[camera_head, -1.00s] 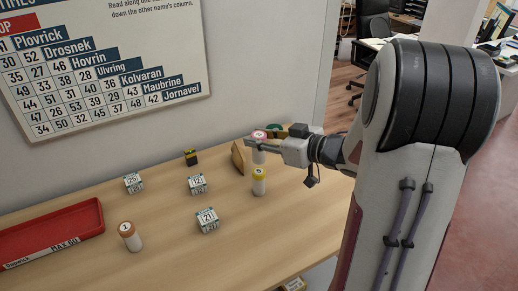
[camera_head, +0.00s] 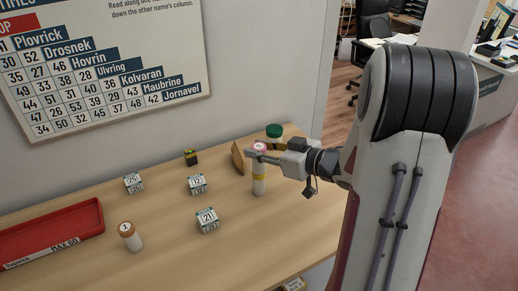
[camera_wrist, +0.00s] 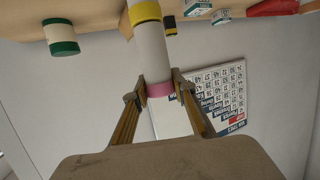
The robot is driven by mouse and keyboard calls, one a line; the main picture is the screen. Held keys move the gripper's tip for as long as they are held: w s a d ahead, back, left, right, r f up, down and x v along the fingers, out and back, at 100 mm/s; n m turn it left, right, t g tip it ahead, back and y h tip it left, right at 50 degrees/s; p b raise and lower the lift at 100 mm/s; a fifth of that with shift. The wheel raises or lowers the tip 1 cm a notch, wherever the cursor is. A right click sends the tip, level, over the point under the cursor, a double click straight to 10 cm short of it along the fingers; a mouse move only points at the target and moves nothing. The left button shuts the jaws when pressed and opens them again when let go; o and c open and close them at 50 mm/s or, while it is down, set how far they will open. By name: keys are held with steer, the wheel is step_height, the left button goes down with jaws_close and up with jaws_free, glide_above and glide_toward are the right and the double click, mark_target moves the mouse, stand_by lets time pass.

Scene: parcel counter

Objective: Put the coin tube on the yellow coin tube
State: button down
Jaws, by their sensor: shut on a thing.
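The coin tube with the pink top (camera_head: 259,148) is between the fingers of my gripper (camera_head: 257,157), which is shut on it. The yellow coin tube (camera_head: 259,186) stands upright on the counter directly below. The two tubes are in line, and the held one appears to rest on the yellow-banded one. In the wrist view the picture is upside down: the pink band (camera_wrist: 160,89) is between my fingertips (camera_wrist: 159,91), and the yellow band (camera_wrist: 145,13) is at the other end of the white tube. Whether the tubes fully touch is hard to tell.
A green-topped tube (camera_head: 274,131) stands behind my gripper, and a brown wedge (camera_head: 238,157) is to its left. Several numbered boxes (camera_head: 207,221), an orange-topped tube (camera_head: 130,237), a small black-and-yellow item (camera_head: 190,157) and a red tray (camera_head: 50,232) are further left.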

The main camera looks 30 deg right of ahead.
steer(key=c, duration=1.6)
jaws_free()
steer(key=shift+f, duration=0.1)
steer(key=shift+c, duration=0.2)
steer(key=shift+v, duration=0.85)
steer(key=v, duration=1)
steer(key=shift+r, duration=0.25)
steer(key=shift+s+d, duration=0.1)
steer(key=shift+d, duration=0.05)
